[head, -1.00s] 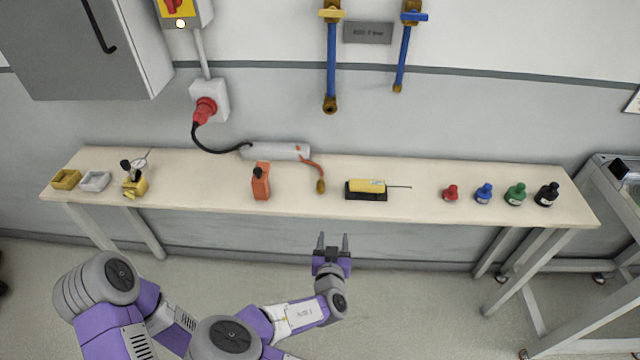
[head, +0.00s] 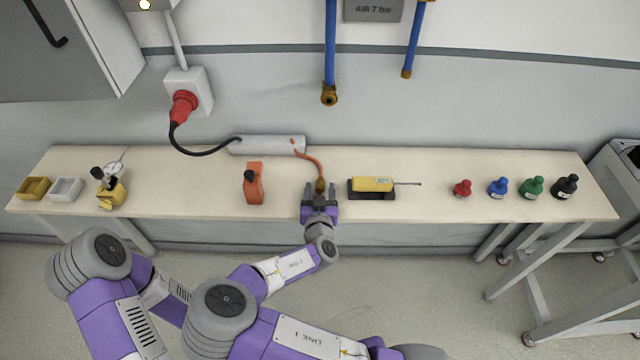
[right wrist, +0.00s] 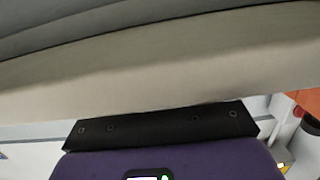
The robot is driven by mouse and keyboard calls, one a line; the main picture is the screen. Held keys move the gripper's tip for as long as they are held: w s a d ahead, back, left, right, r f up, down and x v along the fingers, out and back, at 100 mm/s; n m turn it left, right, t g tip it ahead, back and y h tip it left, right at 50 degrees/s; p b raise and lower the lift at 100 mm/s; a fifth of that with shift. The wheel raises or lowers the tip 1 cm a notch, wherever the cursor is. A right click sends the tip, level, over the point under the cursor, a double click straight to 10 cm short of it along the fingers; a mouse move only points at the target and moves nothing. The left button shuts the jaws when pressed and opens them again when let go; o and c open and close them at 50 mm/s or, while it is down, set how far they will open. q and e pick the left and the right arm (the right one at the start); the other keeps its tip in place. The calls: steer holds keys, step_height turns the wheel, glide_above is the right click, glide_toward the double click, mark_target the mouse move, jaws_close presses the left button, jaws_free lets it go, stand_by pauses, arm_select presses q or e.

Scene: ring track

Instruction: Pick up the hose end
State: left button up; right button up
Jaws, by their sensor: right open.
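The hose end (head: 320,184) is a small brass-coloured fitting on a short orange-red hose (head: 313,161) that comes from a grey box on the bench (head: 420,207). My right gripper (head: 321,191) is open at the bench's front edge. In the head view its two fingertips lie either side of the brass fitting. Whether they touch it or stand above it I cannot tell. The right wrist view shows only pale and grey surfaces and my own gripper body, with no clear hose end. My left gripper is not in view.
An orange tool (head: 253,184) stands left of the hose, and a yellow tool (head: 372,184) on a black holder lies close on its right. The grey box (head: 267,145) is behind. Several small bottles stand further right, with clear bench between.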

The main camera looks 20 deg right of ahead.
mark_target(320, 188)
steer(key=x, duration=0.3)
steer(key=shift+w+d+b, duration=0.2)
steer(key=shift+w+b, duration=0.1)
steer(key=shift+r, duration=0.1)
steer(key=c, duration=1)
